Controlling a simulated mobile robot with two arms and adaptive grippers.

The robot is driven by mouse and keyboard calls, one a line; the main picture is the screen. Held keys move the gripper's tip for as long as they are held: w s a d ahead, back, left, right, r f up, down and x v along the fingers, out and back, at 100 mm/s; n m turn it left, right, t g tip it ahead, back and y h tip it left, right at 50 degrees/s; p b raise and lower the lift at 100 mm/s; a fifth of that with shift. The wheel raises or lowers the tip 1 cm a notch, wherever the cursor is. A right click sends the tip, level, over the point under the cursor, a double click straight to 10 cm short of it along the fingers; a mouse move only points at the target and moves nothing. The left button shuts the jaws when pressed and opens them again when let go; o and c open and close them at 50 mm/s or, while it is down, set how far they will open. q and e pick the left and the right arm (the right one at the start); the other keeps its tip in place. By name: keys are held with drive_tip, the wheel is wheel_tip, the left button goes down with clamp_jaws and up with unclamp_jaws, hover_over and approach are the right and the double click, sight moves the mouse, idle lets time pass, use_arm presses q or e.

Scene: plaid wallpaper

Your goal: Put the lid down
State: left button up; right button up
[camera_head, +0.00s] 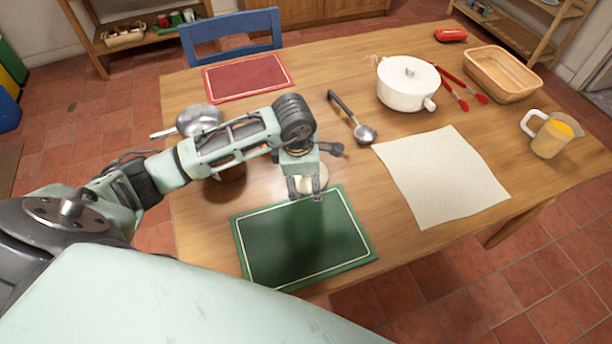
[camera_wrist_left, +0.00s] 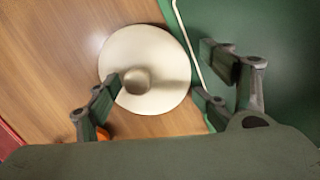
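A round cream lid (camera_wrist_left: 150,50) with a knob (camera_wrist_left: 137,82) lies by the edge of the green placemat (camera_wrist_left: 285,60), seeming to overlap it slightly. In the head view the lid (camera_head: 305,185) is mostly hidden behind my left gripper (camera_head: 305,191). The left gripper also shows in the left wrist view (camera_wrist_left: 158,88), above the lid with its fingers spread apart. One finger appears close to the knob; I cannot tell if it touches. The green placemat (camera_head: 300,240) lies at the near table edge. My right gripper is not in view.
A white pot (camera_head: 405,90), red tongs (camera_head: 455,92), a ladle (camera_head: 362,131), a basket (camera_head: 500,72) and a jug (camera_head: 552,138) stand farther right. A cream cloth (camera_head: 440,178) lies mid-right. A metal pan or strainer (camera_head: 198,119) and a red placemat (camera_head: 248,77) are at the left.

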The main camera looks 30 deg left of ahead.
use_arm(q)
drive_tip(key=shift+r+p, duration=0.55)
wheel_tip(320, 180, up, 12)
drive_tip(key=s+b, duration=0.1)
drive_tip(key=s, duration=0.1)
drive_tip(key=shift+s, duration=0.1)
